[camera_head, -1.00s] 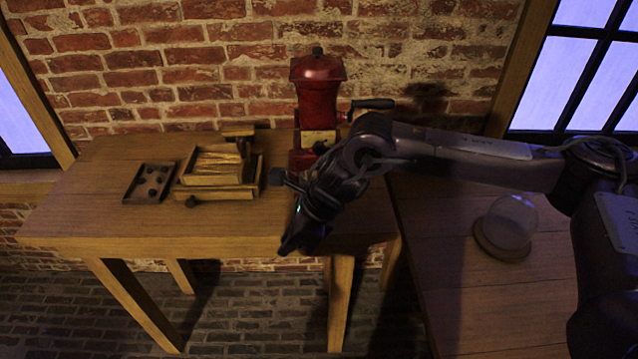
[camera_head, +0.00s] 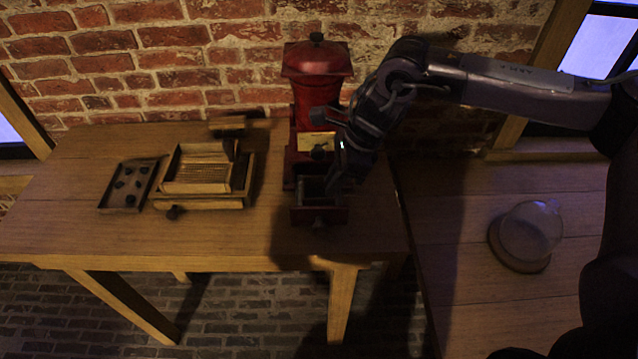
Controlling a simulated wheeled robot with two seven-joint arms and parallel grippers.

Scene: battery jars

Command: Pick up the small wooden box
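My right gripper (camera_head: 334,186) points down at the drawer's right side. Its fingers are dark, and whether they touch the drawer is unclear. My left gripper is out of view.
A shallow dark tray (camera_head: 130,186) with several small dark pieces lies at the left of the wooden table (camera_head: 75,240). A glass dome on a round wooden base (camera_head: 528,236) stands on the right table. The near front of the left table is clear.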

